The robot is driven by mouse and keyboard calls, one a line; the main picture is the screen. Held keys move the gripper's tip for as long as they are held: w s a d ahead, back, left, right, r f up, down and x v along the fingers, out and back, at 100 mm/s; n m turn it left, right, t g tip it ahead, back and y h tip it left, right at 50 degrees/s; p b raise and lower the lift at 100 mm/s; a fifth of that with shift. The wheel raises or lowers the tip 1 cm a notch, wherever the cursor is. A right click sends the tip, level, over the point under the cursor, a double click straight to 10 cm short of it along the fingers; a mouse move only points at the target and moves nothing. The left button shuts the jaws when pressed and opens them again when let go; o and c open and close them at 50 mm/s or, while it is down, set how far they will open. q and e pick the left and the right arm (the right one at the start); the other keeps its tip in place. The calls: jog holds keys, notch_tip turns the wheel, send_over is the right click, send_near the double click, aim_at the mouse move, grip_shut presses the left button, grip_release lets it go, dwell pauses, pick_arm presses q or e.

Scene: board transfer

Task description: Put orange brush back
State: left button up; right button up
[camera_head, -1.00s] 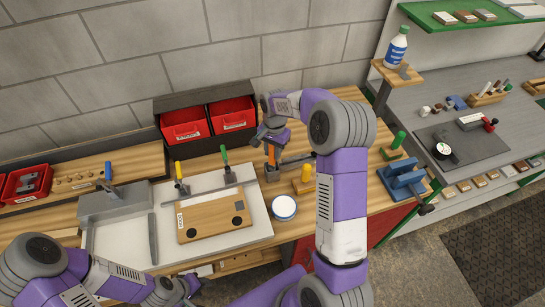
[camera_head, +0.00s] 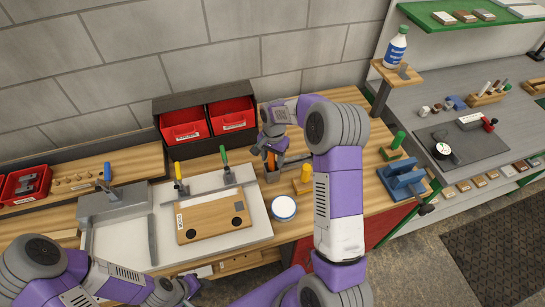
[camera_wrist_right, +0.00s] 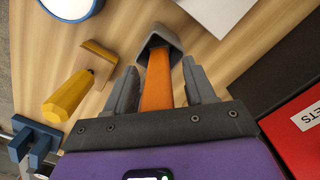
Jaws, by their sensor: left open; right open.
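The orange brush (camera_head: 271,161) stands with its orange handle up in a small grey holder (camera_head: 272,176) at the back of the wooden bench. In the right wrist view the orange handle (camera_wrist_right: 157,82) runs between my open fingers toward the grey holder (camera_wrist_right: 161,41). The brush's lower end is hidden. My right gripper (camera_head: 274,154) is at the handle, its fingers (camera_wrist_right: 160,75) on either side with visible gaps. My left gripper (camera_head: 187,291) is open and empty at the front edge, partly cut off by the frame.
A yellow-handled tool (camera_wrist_right: 68,98) on a wooden stand is beside the holder. A round white-topped tin (camera_head: 284,207) sits in front. Red bins (camera_head: 232,114) stand behind. A wooden board (camera_head: 212,219) lies on the white sheet, with clamps (camera_head: 225,160) behind it.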

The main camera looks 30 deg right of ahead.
jog(key=shift+r, duration=0.2)
notch_tip(320, 180, up, 12)
jog(key=shift+w+d+p, duration=0.15)
jog(key=shift+d+p, duration=0.1)
jog(key=shift+p, duration=0.1)
dwell(0.4)
